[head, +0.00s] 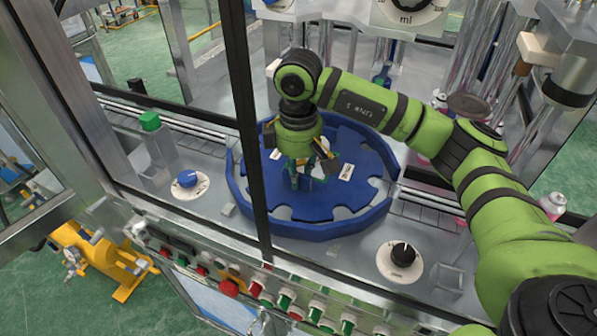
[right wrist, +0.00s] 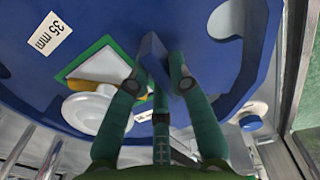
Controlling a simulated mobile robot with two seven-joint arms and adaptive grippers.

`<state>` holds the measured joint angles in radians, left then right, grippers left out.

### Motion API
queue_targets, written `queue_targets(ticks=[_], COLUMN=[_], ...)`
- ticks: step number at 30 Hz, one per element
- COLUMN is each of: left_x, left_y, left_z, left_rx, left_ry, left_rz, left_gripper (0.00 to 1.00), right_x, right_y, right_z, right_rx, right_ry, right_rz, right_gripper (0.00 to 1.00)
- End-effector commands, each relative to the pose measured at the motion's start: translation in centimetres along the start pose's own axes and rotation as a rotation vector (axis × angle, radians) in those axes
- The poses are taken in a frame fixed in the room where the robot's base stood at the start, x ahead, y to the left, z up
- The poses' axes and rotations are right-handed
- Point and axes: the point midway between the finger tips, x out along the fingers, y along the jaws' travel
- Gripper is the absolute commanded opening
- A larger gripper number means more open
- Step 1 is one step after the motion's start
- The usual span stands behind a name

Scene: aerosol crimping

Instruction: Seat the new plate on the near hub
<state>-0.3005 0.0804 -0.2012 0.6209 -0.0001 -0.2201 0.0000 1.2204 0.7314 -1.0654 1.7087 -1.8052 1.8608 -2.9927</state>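The blue notched plate (head: 320,203) lies level inside a raised blue rim (head: 290,229) in the head view. It carries white labels, one reading 35 mm in the right wrist view (right wrist: 50,34). My right gripper (head: 304,178) points down over the plate's middle. In the right wrist view its fingers (right wrist: 160,75) are on both sides of an upright blue handle (right wrist: 152,58) on the plate and appear shut on it. The hub is hidden under the plate, so I cannot tell how fully the plate rests on it. My left gripper is out of view.
A blue knob (head: 187,179) and a green-capped block (head: 150,123) stand left of the rim. A black knob (head: 403,253) is at the near right. A dark frame post (head: 250,120) runs in front of the rim's left side. A button panel (head: 260,290) lines the near edge.

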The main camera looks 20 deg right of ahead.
Motion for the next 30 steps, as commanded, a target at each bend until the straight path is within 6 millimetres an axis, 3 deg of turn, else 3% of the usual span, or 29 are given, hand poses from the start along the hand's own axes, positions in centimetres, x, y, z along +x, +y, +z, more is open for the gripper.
queue_targets(ticks=[1,2,14,17,30], left_x=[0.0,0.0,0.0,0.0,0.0], left_y=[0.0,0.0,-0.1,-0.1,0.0], left_z=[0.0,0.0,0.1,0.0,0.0], left_rx=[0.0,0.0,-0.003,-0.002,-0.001], left_ry=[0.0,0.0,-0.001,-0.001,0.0], left_rz=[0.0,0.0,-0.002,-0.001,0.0], left_gripper=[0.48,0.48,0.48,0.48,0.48], right_x=[0.0,0.0,-0.3,-1.5,-10.4], right_y=[0.0,0.0,0.0,0.0,0.0], right_z=[0.0,0.0,0.0,-0.1,0.0], right_rx=[0.0,0.0,0.0,0.0,0.0], right_ry=[0.0,0.0,-0.001,0.002,0.001], right_rz=[0.0,0.0,-0.001,0.0,0.003], right_gripper=[0.4,0.48,0.48,0.48,0.48])
